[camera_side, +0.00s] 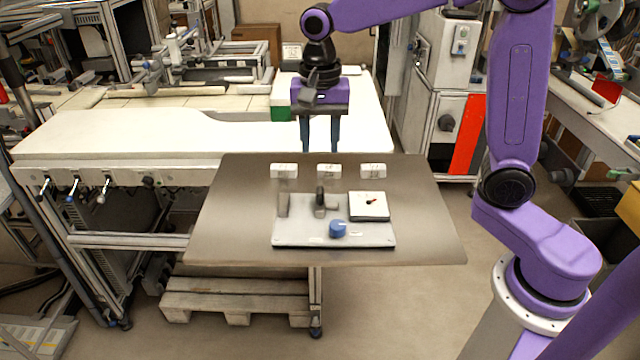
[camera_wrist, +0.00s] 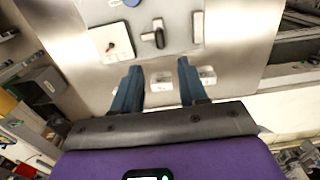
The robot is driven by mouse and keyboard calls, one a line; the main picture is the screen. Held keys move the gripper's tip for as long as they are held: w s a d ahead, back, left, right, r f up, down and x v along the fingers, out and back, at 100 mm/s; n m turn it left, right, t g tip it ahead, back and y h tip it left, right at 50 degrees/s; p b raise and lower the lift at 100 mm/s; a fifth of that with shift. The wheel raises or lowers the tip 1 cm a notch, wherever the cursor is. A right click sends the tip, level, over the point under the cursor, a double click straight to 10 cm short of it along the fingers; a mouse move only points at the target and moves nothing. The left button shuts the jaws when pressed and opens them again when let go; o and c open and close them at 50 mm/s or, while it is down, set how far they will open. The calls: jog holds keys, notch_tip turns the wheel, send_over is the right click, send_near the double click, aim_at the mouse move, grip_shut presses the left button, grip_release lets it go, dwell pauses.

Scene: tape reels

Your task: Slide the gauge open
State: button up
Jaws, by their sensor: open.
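The gauge, a square white-faced block with a small red-and-dark pointer (camera_side: 369,207), sits on the right of a pale panel (camera_side: 290,239) on a brown table. It also shows at the upper left of the wrist view (camera_wrist: 110,42). Beside it on the panel is a grey piece with a dark upright handle (camera_side: 320,200), and left of that a plain grey upright block (camera_side: 284,206). My gripper (camera_side: 320,150) is open and empty, its two blue-grey fingers pointing down near the table's far edge, behind the panel. In the wrist view the fingers (camera_wrist: 158,62) are well apart.
A blue knob (camera_side: 338,228) stands at the panel's front. Three small white blocks, left (camera_side: 284,170), middle (camera_side: 329,171) and right (camera_side: 373,171), lie in a row behind the panel. The table's left and right sides are bare. A white bench (camera_side: 150,138) stands behind.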

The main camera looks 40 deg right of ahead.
aim_at(320, 190)
notch_tip(320, 190, down, 11)
jog(key=shift+r, duration=0.1)
dwell(0.3)
grip_shut()
